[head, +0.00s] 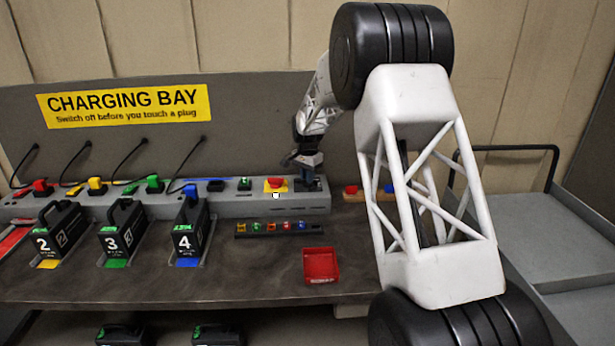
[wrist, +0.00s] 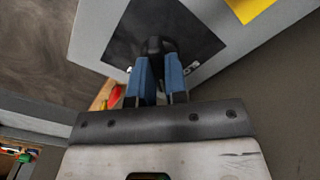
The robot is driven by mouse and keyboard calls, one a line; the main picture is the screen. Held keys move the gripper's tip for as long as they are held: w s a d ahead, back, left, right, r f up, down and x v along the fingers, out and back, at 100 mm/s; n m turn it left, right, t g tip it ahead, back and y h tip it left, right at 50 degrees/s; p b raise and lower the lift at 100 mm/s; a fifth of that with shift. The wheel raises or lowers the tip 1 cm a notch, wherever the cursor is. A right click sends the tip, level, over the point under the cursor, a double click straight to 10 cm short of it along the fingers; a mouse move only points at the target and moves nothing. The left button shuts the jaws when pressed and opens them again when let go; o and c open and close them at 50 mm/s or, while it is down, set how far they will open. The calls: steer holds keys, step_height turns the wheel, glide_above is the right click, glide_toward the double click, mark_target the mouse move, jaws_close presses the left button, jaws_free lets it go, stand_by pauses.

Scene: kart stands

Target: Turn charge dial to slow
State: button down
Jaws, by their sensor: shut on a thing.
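The charge dial (wrist: 155,45) is a black knob on a dark square plate on the grey charging ledge. My gripper (wrist: 160,68) has two blue fingers shut on the knob in the wrist view. In the head view my gripper (head: 306,174) reaches down to the right end of the ledge, and the knob is mostly hidden under it. The dial's markings and its pointer cannot be read in either view.
A red switch (head: 273,182) on a yellow plate sits just left of my gripper. A wooden block with red and blue pieces (head: 367,197) is to the right. A red tray (head: 320,265) and several numbered battery packs (head: 190,232) stand on the bench.

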steer(key=n, duration=0.4)
steer(key=shift+n, duration=2.2)
steer(key=c, duration=1.1)
jaws_free()
steer(key=shift+c, duration=0.2)
steer(key=shift+r, duration=0.2)
steer(key=shift+r, duration=3.7)
